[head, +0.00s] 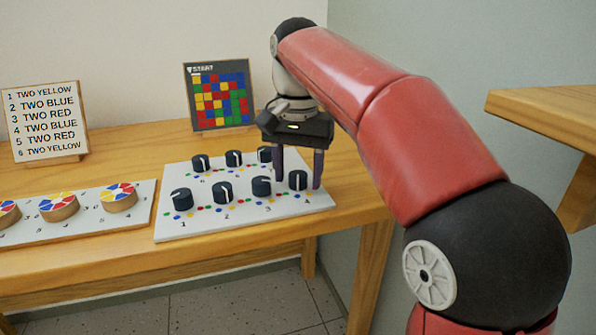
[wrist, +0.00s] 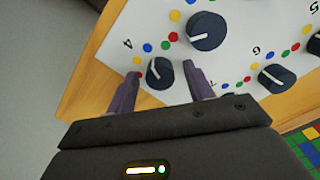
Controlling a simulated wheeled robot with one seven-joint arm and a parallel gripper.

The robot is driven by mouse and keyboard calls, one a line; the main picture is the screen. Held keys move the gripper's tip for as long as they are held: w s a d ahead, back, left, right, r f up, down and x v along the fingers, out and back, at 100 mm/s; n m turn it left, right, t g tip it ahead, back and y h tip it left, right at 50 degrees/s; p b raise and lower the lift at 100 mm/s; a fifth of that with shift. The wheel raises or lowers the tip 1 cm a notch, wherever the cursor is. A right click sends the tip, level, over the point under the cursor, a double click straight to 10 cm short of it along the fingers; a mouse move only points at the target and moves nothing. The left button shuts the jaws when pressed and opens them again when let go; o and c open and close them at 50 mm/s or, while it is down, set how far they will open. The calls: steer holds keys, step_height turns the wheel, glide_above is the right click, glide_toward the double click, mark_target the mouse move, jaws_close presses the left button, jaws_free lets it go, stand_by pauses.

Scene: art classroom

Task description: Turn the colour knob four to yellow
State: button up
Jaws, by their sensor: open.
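Colour knob four (head: 298,180) is a black knob with a white pointer line at the front right of the white panel (head: 240,225). In the wrist view, knob four (wrist: 160,73) sits between my fingers, near the printed 4. Its pointer line faces roughly the blue dot (wrist: 147,48); a yellow dot (wrist: 136,60) lies beside that. The exact alignment is hard to tell. My gripper (head: 298,184) is open and points down, with one finger on each side of the knob. Gaps seem to show at both sides, though contact is not certain.
Several other black knobs, such as knob three (head: 261,187), stand close by on the panel. A board with colour wheels (head: 90,223) lies to the left. A word card (head: 45,122) and a colour grid (head: 219,95) stand behind. The wall is close at the right.

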steer(key=c, duration=1)
steer(key=shift+o, duration=0.2)
steer(key=shift+r+p, duration=0.1)
steer(key=shift+p, duration=0.2)
steer(key=n+p, duration=0.2)
steer(key=n, duration=0.1)
steer(key=shift+r, duration=0.1)
steer(key=n+p, duration=0.3)
steer(key=n, duration=0.1)
steer(key=shift+n, duration=0.3)
steer(key=o, duration=1)
steer(key=shift+c, duration=0.2)
